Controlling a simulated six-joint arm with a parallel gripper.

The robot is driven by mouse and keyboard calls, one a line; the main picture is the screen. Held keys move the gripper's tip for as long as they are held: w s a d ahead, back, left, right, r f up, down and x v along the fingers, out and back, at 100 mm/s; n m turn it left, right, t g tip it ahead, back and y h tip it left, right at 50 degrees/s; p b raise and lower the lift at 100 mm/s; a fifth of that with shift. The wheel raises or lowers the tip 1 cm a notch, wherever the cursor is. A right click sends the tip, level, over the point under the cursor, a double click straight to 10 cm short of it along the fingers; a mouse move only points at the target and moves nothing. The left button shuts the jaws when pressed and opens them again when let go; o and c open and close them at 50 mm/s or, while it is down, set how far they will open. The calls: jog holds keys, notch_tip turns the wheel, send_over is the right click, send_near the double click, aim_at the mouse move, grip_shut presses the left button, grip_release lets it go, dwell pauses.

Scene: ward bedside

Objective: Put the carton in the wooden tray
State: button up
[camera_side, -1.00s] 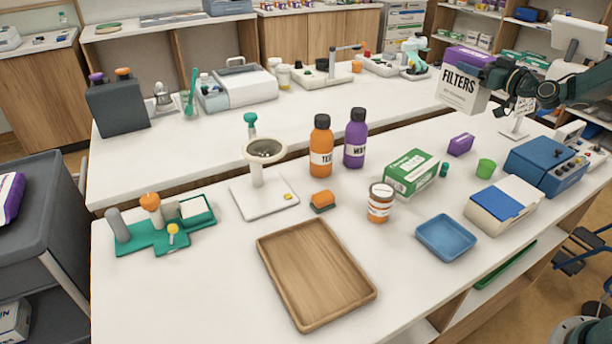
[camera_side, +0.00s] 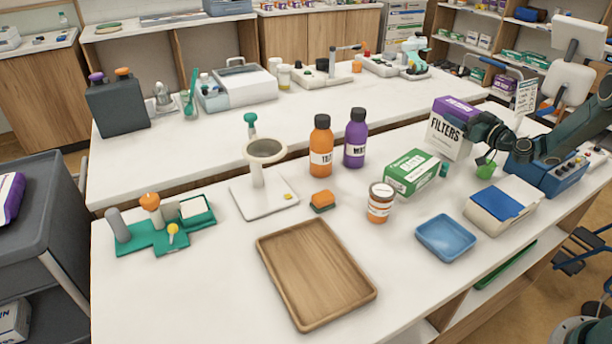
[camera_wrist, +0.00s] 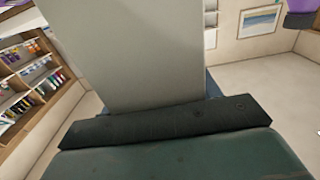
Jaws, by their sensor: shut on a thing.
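The carton (camera_side: 451,127) is a white box with a purple top and the word FILTERS on its face. My gripper (camera_side: 480,130) is shut on it from the right and holds it upright, behind the green and white box; I cannot tell how high above the table it is. In the wrist view a plain grey face of the carton (camera_wrist: 130,50) fills the upper middle, and the fingertips are mostly hidden. The wooden tray (camera_side: 262,250) lies empty at the front middle of the table.
Orange (camera_side: 321,146) and purple (camera_side: 356,138) bottles stand left of the carton. A round-topped stand (camera_side: 257,170) is behind the wooden tray.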

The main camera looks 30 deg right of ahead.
jog(key=shift+f, duration=2.05)
jog(key=o, duration=1.1)
jog(key=s, duration=0.5)
notch_tip(320, 180, up, 7)
